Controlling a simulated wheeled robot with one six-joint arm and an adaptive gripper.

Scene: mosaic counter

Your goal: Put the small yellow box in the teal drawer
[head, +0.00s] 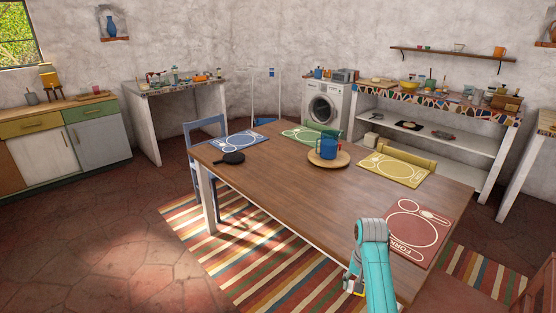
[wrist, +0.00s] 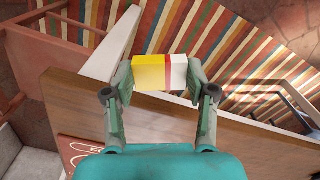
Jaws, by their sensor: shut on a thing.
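The small yellow box (wrist: 160,72), with a red stripe and a white end, is between the two fingers of my gripper (wrist: 159,80) in the wrist view. The fingers are shut on its sides. In the head view my gripper (head: 353,284) hangs beside the front edge of the dining table, and a small yellow bit of the box (head: 358,292) shows at its tip. No clearly teal drawer is seen. The left cabinet has a closed green drawer (head: 90,110) and a closed yellow drawer (head: 30,125).
A striped rug (head: 265,255) lies beneath. A red chair (head: 480,290) is at lower right. Bare floor (head: 110,230) is open at left.

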